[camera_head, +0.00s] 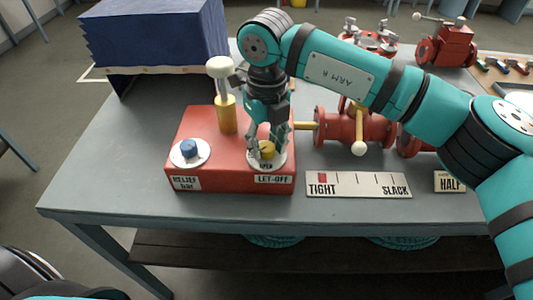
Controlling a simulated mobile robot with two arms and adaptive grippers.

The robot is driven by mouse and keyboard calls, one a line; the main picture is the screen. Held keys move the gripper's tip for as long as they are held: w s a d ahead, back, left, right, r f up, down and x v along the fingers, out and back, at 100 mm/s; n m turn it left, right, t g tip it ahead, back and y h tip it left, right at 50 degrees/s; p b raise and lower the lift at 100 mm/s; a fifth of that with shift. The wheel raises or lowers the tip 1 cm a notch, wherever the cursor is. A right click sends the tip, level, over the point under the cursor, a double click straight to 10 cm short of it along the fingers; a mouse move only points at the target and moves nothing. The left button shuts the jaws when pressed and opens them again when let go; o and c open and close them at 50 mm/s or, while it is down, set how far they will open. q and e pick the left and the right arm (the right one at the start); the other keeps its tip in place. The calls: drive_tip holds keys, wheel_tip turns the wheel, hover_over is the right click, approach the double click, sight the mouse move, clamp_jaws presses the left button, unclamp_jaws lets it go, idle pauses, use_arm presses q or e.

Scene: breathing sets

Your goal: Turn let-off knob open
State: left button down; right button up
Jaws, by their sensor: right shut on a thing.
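A red box (190,120) stands near the table's front left. Its right front corner carries the let-off knob (267,149), a yellow knob on a white round dial above a "LET-OFF" label (273,179). My right gripper (266,152) comes down from above, and its fingers are shut on the knob. The fingers hide part of the knob and dial. A bit of dial lettering shows in front of the knob, too small to read surely. My left gripper is not in view; only a teal piece of mine shows at the bottom left.
A blue relief knob (189,149) sits at the box's left, with a white-topped lever and yellow cylinder (226,115) behind. Red pipework with a yellow handle (350,126) stands to the right. A TIGHT–SLACK scale (359,185) lies in front.

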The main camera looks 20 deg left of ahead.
sight(267, 146)
drive_tip(key=n+b, duration=0.2)
drive_tip(key=n, duration=0.1)
drive_tip(key=shift+f+n, duration=0.1)
drive_tip(key=shift+n, duration=0.3)
drive_tip(key=shift+n+b, duration=0.75)
drive_tip(key=shift+n, duration=0.35)
drive_tip(key=shift+r+n+b, duration=0.2)
drive_tip(key=shift+n+b, duration=0.1)
drive_tip(key=shift+n, duration=0.9)
drive_tip(key=o, duration=1.1)
drive_tip(key=shift+o, duration=0.2)
wheel_tip(267, 146, up, 12)
